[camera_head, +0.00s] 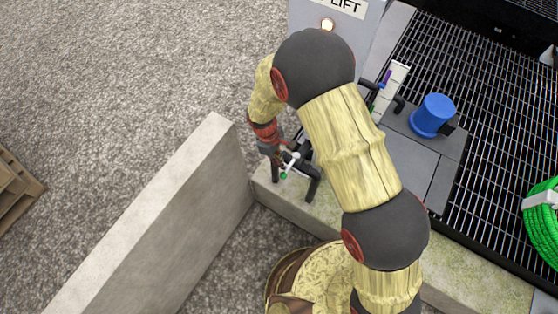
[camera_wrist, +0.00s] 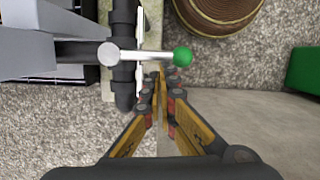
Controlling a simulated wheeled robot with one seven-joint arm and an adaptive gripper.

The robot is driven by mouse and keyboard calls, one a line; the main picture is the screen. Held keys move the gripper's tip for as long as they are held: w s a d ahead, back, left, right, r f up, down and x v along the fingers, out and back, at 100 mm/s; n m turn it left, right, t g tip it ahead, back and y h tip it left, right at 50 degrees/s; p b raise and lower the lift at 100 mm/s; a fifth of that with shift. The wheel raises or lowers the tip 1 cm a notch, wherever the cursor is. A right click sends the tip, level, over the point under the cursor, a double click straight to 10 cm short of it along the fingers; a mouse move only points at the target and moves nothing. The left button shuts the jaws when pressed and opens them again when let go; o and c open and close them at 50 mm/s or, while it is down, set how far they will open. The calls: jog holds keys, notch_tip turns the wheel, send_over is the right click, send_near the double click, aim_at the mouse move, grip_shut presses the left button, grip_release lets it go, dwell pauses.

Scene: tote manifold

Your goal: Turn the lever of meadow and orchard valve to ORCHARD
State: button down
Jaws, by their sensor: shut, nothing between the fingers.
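A valve lever (camera_wrist: 145,57) shows in the wrist view, with a silver hub on a black pipe (camera_wrist: 124,25) and a bar reaching right to a green ball knob (camera_wrist: 182,57). The lever also shows in the head view (camera_head: 290,163), low beside the concrete ledge, with its green knob (camera_head: 284,175) toward the camera. My gripper (camera_wrist: 160,72) is shut and empty, its fingertips close beside the lever bar, between hub and knob. I cannot tell whether they touch it. A white plate (camera_wrist: 140,40) is beside the pipe; no ORCHARD or MEADOW lettering is readable.
A concrete wall (camera_head: 165,220) runs at the left of the valve. A grey cabinet marked LIFT (camera_head: 365,30) stands behind. A blue cylinder (camera_head: 432,115), metal grating (camera_head: 500,90) and green hose coil (camera_head: 543,225) are at the right.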

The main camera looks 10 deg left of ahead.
aim_at(286, 171)
jog(key=shift+s+d+n, duration=0.15)
jog(key=shift+s+n, duration=0.05)
jog(key=shift+n, duration=0.1)
jog(key=d+n+p, duration=0.1)
jog(key=s+d+n+t, duration=0.1)
jog(key=n, duration=0.1)
jog(key=shift+s+n+p, duration=0.3)
jog(key=shift+p, duration=0.1)
jog(key=d+n+t+y, duration=0.1)
jog(key=d+n+t, duration=0.1)
jog(key=d+n, duration=0.5)
jog(key=n, duration=0.4)
jog(key=shift+w+d+n, duration=0.3)
jog(key=shift+w+d, duration=0.05)
jog(key=shift+w, duration=0.05)
dwell(0.4)
